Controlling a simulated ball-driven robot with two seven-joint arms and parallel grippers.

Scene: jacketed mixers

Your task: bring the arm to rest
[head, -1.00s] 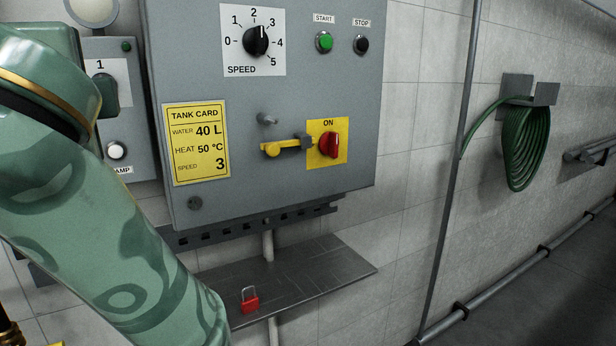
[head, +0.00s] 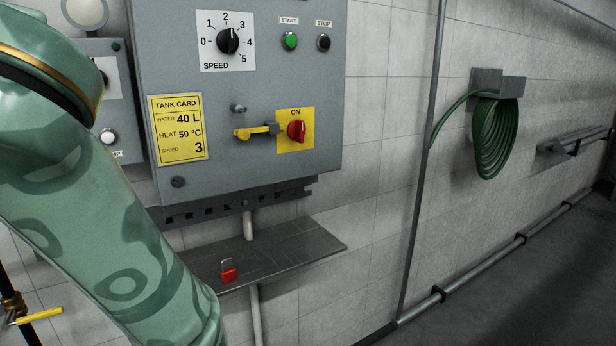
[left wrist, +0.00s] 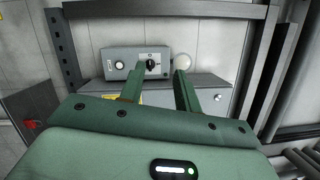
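My left arm (head: 105,215) comes in from the left in the head view, hanging down across the wall; its gripper is outside that view. In the left wrist view my left gripper (left wrist: 160,76) has its two green fingers apart, with nothing between them. My right gripper is in neither view.
A grey control cabinet (head: 325,110) carries a speed dial (head: 228,41) and a red switch (head: 297,131) marked ON. A red padlock (head: 229,273) sits on the shelf (head: 300,248) below. A green hose (head: 495,140) hangs right. A yellow-handled valve (head: 40,315) is lower left.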

